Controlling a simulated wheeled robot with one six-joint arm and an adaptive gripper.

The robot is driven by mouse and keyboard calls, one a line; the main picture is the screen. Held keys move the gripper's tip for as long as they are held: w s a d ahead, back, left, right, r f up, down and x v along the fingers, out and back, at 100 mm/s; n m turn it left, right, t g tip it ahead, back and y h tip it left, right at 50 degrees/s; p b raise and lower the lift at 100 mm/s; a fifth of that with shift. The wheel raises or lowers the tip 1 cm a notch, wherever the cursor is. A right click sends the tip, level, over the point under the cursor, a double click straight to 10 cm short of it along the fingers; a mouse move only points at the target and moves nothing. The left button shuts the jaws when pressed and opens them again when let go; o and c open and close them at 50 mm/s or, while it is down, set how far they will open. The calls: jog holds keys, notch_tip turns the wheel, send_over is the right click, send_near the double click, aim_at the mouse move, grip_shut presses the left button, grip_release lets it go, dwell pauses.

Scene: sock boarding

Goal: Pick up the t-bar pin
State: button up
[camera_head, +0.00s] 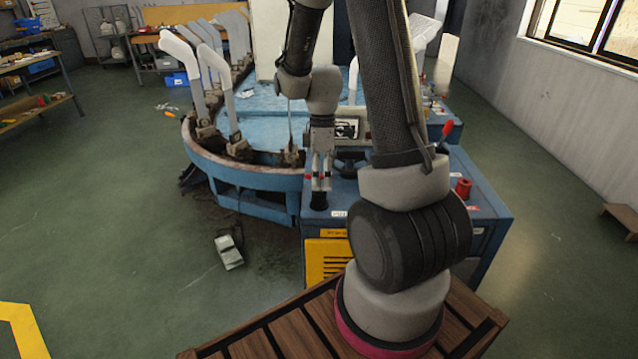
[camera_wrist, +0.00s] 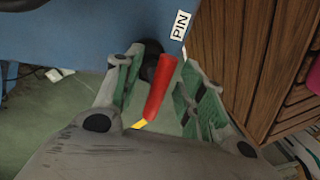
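The t-bar pin shows in the wrist view as a red bar (camera_wrist: 160,88), lying between the two fingers of my gripper (camera_wrist: 155,78). There is space on both sides of the bar, so the fingers stand open around it. In the head view my gripper (camera_head: 319,183) points down at the front left corner of the blue machine, just above a black holder (camera_head: 319,201). Small red parts of the pin (camera_head: 308,177) show at the fingers. The pin's stem is hidden. A white label reading PIN (camera_wrist: 180,25) is beside it.
The blue machine (camera_head: 480,212) carries a red-knobbed lever (camera_head: 447,130) and a red knob (camera_head: 463,188) to the right. Pale sock boards (camera_head: 233,85) stand along the curved rail at left. A slatted wooden surface (camera_head: 285,335) lies in front; the green floor at left is mostly clear.

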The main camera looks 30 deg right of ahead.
jog(key=shift+c, duration=0.5)
grip_shut()
notch_tip(320, 180, up, 17)
dwell(1.0)
